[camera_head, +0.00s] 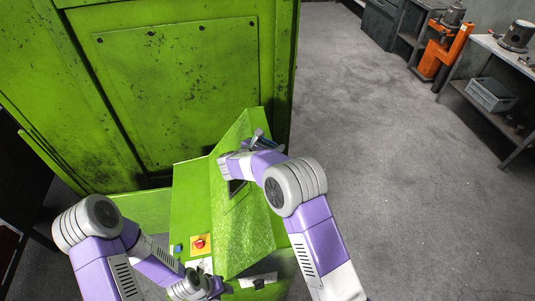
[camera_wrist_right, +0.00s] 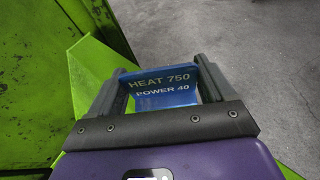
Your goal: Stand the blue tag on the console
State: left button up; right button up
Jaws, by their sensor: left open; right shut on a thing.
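The blue tag (camera_wrist_right: 166,99) sits between the fingers of my right gripper (camera_wrist_right: 160,72) in the right wrist view. Its pale text reads "HEAT 750 POWER 40". In the head view my right gripper (camera_head: 264,141) is shut on the tag at the far upper end of the green console (camera_head: 246,240). The tag is mostly hidden there, and I cannot tell whether it touches the console. My left gripper (camera_head: 212,287) is open and low, by the console's near end; its fingers are hard to make out.
A red button on a yellow plate (camera_head: 200,244) and a small blue button (camera_head: 178,249) are on the console's left part. The large green press (camera_head: 180,90) stands behind. Grey floor (camera_head: 400,190) is clear to the right, with an orange machine (camera_head: 440,52) and a bench beyond.

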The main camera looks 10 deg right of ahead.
notch_tip(320, 180, down, 6)
jog(key=shift+f+p, duration=0.1)
jog(key=shift+p, duration=0.3)
jog(key=shift+w+f, duration=0.1)
jog(key=shift+f+b, duration=0.2)
jog(key=shift+b, duration=0.15)
jog(key=o, duration=0.9)
jog(key=shift+r, duration=0.1)
